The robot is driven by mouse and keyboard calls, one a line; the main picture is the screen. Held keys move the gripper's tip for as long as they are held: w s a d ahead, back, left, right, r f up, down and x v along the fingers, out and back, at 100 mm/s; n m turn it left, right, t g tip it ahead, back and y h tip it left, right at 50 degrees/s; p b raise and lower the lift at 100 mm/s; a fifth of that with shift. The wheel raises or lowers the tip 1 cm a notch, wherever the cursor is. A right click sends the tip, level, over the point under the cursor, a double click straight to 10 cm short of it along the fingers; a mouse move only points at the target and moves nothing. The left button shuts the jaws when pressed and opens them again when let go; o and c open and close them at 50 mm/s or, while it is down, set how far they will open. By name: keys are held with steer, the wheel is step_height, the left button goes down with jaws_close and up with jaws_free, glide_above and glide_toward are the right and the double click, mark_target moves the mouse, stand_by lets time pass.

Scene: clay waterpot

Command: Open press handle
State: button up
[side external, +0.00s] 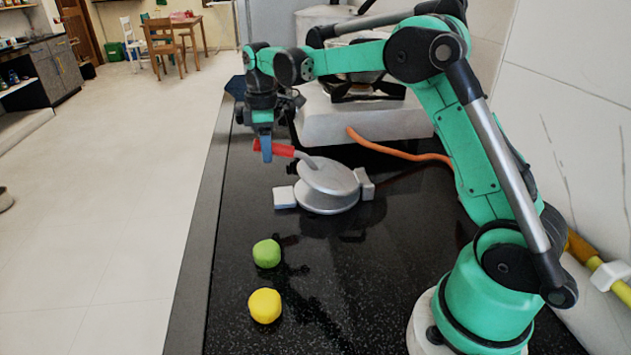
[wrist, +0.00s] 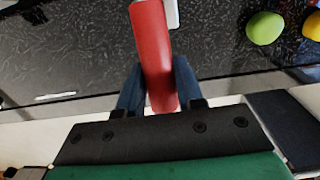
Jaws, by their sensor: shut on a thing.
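The press (side external: 328,186) is a round silver-grey device on the black counter, with a grey bar leading to a red-gripped handle (side external: 274,148). The handle sticks out to the left of the press and is a little above the counter. My gripper (side external: 264,150) is at the handle's outer end, shut on the red grip. In the wrist view the red handle (wrist: 153,55) lies between my two blue fingers (wrist: 158,92). The fingers' contact with the grip is partly hidden by the handle.
A stove (side external: 372,116) with an orange hose (side external: 400,152) stands behind. The counter's left edge is close to my gripper.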

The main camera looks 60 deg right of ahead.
stand_by(0.3)
steer(key=shift+s+d+r, duration=0.2)
steer(key=shift+s+r, duration=0.05)
steer(key=shift+r, duration=0.25)
steer(key=shift+s+d+r, duration=0.2)
steer(key=shift+d+r, duration=0.05)
steer(key=shift+r, duration=0.3)
steer(key=shift+s+d+r, duration=0.2)
steer(key=shift+s+r, duration=0.05)
steer(key=shift+r, duration=0.25)
steer(key=shift+r, duration=0.1)
steer(key=shift+s+d+r, duration=0.4)
steer(key=shift+r, duration=0.25)
steer(key=shift+s+d+r, duration=0.4)
steer(key=shift+r, duration=0.2)
steer(key=shift+s+d+r, duration=1)
steer(key=shift+r, duration=0.2)
